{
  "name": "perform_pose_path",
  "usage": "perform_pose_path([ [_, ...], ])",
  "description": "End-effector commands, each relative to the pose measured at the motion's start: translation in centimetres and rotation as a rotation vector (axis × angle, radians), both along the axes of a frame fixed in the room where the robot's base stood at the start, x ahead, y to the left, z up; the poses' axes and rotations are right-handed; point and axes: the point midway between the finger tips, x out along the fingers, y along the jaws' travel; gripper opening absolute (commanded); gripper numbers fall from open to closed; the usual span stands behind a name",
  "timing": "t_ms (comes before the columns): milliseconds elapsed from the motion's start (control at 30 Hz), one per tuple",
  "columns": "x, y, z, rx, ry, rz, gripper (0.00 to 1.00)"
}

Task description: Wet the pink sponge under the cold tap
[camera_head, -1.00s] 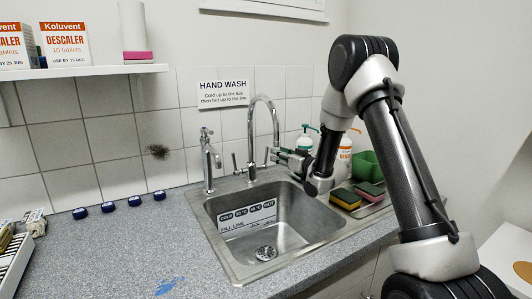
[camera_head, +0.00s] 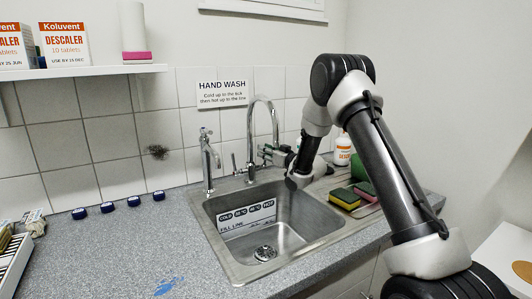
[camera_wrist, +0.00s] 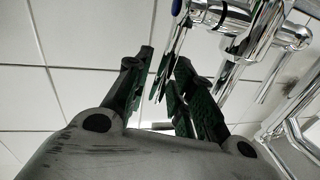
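A pink block (camera_head: 137,56), which looks like a sponge, lies on the wall shelf under a white cylinder. The tall gooseneck tap (camera_head: 276,122) stands behind the sink (camera_head: 283,235). My gripper (camera_head: 268,150) is beside its right side. In the wrist view my gripper (camera_wrist: 167,65) is open, with a thin chrome lever (camera_wrist: 172,55) showing between its fingers. A blue tip (camera_wrist: 177,7) shows above; contact cannot be told.
A smaller tap (camera_head: 208,160) stands left of the gooseneck. Several blue caps (camera_head: 107,207) line the counter at the left. An orange-labelled bottle (camera_head: 343,149) stands behind my arm. Descaler boxes (camera_head: 65,45) are on the shelf. The front left counter is mostly clear.

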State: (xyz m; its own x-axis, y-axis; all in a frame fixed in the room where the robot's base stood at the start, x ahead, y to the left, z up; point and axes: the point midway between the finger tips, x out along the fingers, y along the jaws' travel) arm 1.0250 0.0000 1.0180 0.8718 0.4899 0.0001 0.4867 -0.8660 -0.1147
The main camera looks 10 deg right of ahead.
Motion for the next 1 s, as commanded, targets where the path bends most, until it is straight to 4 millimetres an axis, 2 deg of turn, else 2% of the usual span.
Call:
perform_pose_path([
  [33,0.0,0.0,0.0,0.0,0.0,0.0,0.09],
  [100,0.0,0.0,0.0,0.0,0.0,0.0,0.0],
  [367,-0.1,0.0,-0.1,0.004,-0.008,0.0,0.0],
  [700,-1.5,-0.5,-0.4,0.077,-0.231,0.001,0.0],
  [1000,-1.8,-0.6,-0.2,0.087,-0.27,-0.001,0.0],
])
